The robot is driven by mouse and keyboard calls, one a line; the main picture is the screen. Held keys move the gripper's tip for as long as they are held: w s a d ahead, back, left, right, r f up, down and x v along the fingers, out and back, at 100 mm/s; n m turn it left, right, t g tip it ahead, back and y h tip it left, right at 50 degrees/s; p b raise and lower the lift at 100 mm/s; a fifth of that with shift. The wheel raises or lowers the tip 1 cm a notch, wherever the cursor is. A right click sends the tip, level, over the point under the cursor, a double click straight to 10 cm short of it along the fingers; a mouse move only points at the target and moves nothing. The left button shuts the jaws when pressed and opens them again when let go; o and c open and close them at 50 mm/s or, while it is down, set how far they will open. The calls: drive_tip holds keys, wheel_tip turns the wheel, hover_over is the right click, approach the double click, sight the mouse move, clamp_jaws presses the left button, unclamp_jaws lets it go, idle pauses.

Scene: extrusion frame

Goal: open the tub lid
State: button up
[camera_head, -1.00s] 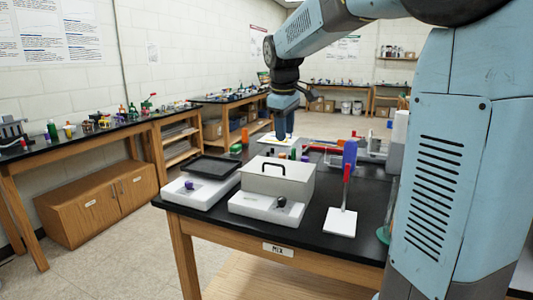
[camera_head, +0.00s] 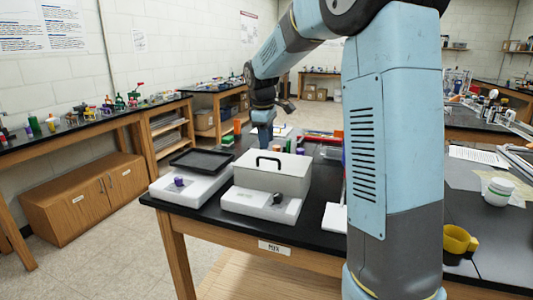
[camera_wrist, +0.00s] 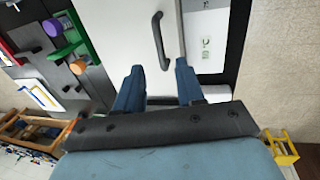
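The tub is a pale grey box (camera_head: 262,189) with a flat lid (camera_head: 290,166) and a black arched handle (camera_head: 268,163). It stands on a white base with a dark knob on the black table. My gripper (camera_head: 264,143) points down just behind the handle in the head view. In the wrist view, the blue fingers of my gripper (camera_wrist: 159,66) are apart with nothing between them in contact. The lid (camera_wrist: 120,35) lies below, and the handle (camera_wrist: 159,38) runs up from between the fingertips. The lid looks closed.
A black tray (camera_head: 201,160) on a white unit with a purple knob (camera_head: 179,181) stands left of the tub. Green and orange items stand behind. A yellow mug (camera_head: 457,243) and a white cup (camera_head: 498,191) are on the right-hand bench.

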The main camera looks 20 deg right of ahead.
sight(268, 158)
drive_tip(key=shift+w+d+f, duration=0.1)
drive_tip(key=shift+w+f, duration=0.05)
drive_tip(key=shift+f, duration=0.8)
drive_tip(key=shift+w+d+f, duration=0.15)
drive_tip(key=shift+f, duration=0.8)
drive_tip(key=shift+w+d+f, duration=0.1)
drive_tip(key=shift+w+f, duration=0.05)
drive_tip(key=shift+f, duration=0.8)
drive_tip(key=shift+c, duration=0.4)
clamp_jaws()
